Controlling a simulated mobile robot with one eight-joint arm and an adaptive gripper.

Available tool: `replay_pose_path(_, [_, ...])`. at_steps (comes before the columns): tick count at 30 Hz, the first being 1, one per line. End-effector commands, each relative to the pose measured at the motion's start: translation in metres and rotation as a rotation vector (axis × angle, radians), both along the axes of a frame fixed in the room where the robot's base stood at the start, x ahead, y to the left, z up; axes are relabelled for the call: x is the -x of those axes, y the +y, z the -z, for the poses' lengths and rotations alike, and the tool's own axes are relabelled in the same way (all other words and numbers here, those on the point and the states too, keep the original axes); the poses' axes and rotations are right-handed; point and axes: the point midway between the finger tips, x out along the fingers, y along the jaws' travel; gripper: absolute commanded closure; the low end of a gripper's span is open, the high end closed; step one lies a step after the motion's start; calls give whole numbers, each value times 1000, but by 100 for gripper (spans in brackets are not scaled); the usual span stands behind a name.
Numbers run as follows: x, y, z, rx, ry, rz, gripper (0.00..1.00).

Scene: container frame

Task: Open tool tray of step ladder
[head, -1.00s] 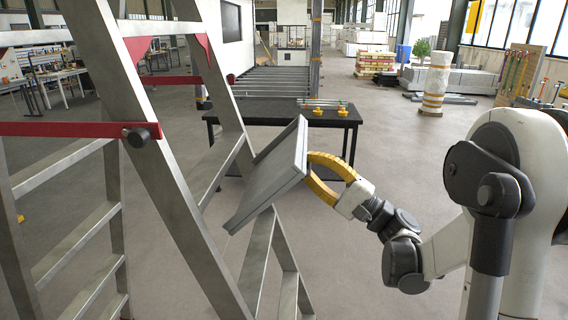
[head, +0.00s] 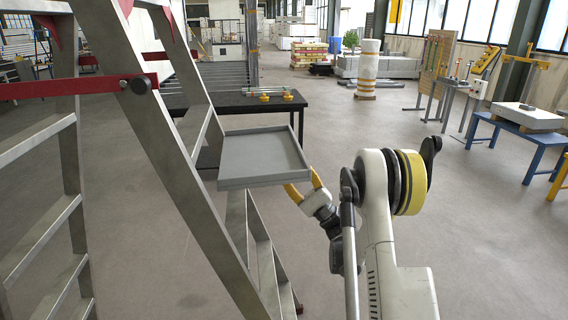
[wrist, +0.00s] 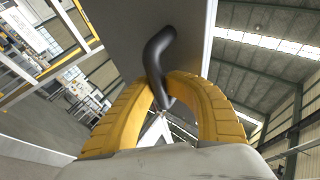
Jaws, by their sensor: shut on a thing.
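The step ladder (head: 186,180) stands at the left in the head view, with metal rails, steps and red braces. Its grey tool tray (head: 262,155) sticks out to the right of the ladder, close to level, with its shallow inside facing up. My gripper (head: 305,185) is at the tray's outer right corner, with its yellow fingers just below the rim. In the wrist view a bent black handle (wrist: 157,55) comes off the grey tray panel (wrist: 125,25) and runs down between the yellow fingers, which are shut on it. The handle is hidden in the head view.
A dark table (head: 240,104) with small yellow-based tools stands behind the tray. A blue workbench (head: 520,132) is at the right. The floor (head: 480,240) right of my arm is clear.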

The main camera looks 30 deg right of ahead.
Motion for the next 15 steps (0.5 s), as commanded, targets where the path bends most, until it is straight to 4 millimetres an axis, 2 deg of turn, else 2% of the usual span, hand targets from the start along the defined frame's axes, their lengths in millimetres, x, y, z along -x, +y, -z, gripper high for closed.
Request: replay_pose_path(15, [-6, -2, 7, -40, -14, 4, 100])
